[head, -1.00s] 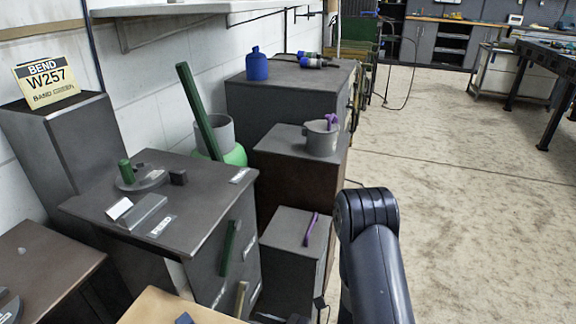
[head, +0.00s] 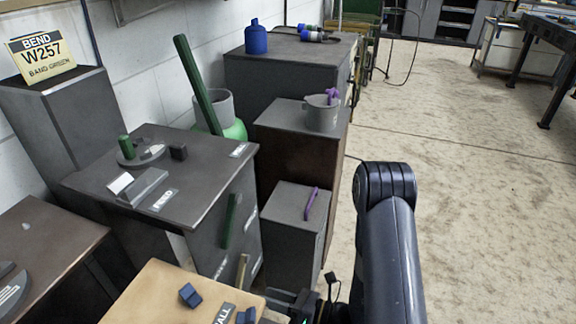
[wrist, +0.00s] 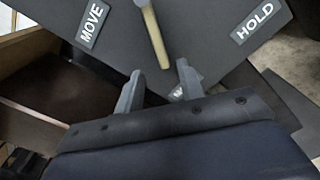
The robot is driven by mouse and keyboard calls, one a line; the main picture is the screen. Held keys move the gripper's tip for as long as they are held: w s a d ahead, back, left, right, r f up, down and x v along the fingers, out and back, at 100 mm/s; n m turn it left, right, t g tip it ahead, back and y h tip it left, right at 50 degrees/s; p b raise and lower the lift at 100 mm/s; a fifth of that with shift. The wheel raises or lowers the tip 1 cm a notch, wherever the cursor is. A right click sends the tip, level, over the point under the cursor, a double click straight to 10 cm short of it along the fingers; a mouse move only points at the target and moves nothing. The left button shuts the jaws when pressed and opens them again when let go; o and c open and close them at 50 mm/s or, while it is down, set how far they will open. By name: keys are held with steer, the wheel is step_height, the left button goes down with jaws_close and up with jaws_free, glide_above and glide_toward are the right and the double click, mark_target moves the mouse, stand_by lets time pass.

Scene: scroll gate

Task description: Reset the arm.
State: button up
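My arm (head: 388,235) stands at the lower right of the head view, beside the grey cabinets. In the wrist view my gripper (wrist: 158,82) has its two grey fingers spread apart, with nothing held between the tips. A pale wooden handle (wrist: 154,35) on a dark panel lies just past the fingertips, apparently apart from them. The panel carries the labels MOVE (wrist: 92,24) and HOLD (wrist: 254,21). The handle also shows low in the head view (head: 243,270). How far the fingers are from the panel I cannot tell.
A dark cabinet (head: 205,175) with a green lever (head: 231,220) stands at left. A low grey box (head: 290,225) with a purple handle (head: 311,203) is left of my arm. A wooden top (head: 165,290) holds blue blocks. Open floor (head: 480,200) lies at right.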

steer(key=w+a+n+b, duration=0.2)
steer(key=w+a, duration=0.1)
steer(key=a, duration=0.3)
steer(key=shift+w+f, duration=0.15)
steer(key=shift+f, duration=0.15)
steer(key=shift+a, duration=0.1)
